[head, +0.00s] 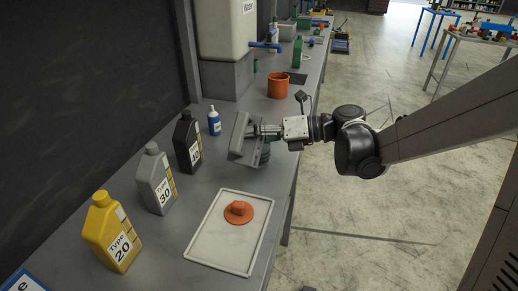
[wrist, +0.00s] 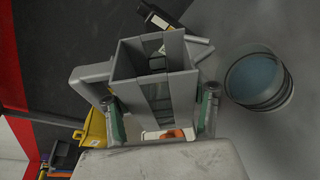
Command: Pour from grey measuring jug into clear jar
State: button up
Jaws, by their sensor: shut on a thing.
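The grey measuring jug (head: 241,137) is a square, open-topped vessel held above the bench, and it looks tilted in the head view. My gripper (head: 262,131) is shut on it; in the wrist view my gripper's (wrist: 161,112) green-padded fingers sit on both sides of the jug (wrist: 128,62). I cannot tell what is inside it. The clear jar (head: 264,156) stands on the bench beside and partly behind the jug in the head view. In the wrist view the round jar (wrist: 258,80) is to the right of the jug, apart from it, with a bluish inside.
Yellow (head: 111,232), grey (head: 157,180) and black (head: 188,142) bottles line the wall side, with a small blue bottle (head: 214,121). A white tray (head: 213,257) holds an orange part (head: 239,212). An orange pot (head: 278,86) stands farther back.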

aim_at(253, 118)
jog(key=shift+r+p, duration=1.5)
jog(key=shift+r, duration=1.05)
jog(key=shift+n+t+h, duration=0.5)
jog(key=shift+n+t, duration=0.2)
jog(key=shift+n, duration=0.9)
jog(key=shift+n+t+h, duration=0.5)
jog(key=shift+n+t, duration=0.3)
jog(key=shift+n, duration=1)
jog(key=s+d+r+p, duration=0.3)
jog(key=s+p, duration=0.1)
jog(key=s, duration=0.5)
jog(key=shift+s+d, duration=0.2)
jog(key=shift+d, duration=0.05)
